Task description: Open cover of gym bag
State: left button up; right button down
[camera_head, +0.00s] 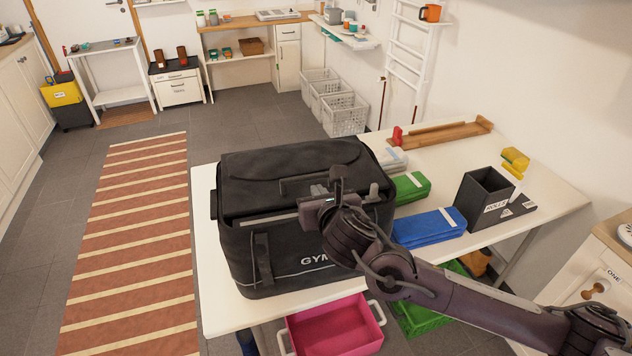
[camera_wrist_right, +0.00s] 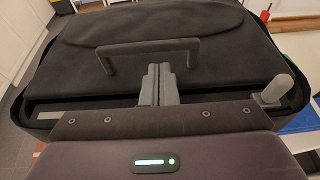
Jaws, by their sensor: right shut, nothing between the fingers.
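The black gym bag (camera_head: 262,262) stands on the white table, with its dark cover (camera_head: 285,165) lying over the top. A gap shows along the cover's front edge. In the head view the right gripper (camera_head: 337,182) is above the bag's front right part. My left gripper is not in view.
Green cloths (camera_head: 410,187) and blue cloths (camera_head: 430,227) lie right of the bag on the table (camera_head: 212,305). A black box (camera_head: 484,192) and a wooden tray (camera_head: 440,133) stand farther right and back. A pink crate (camera_head: 335,328) is below the table's front edge.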

jog(key=shift+x, duration=1.3)
jog(key=shift+r+p, duration=0.2)
jog(key=shift+p, duration=0.1)
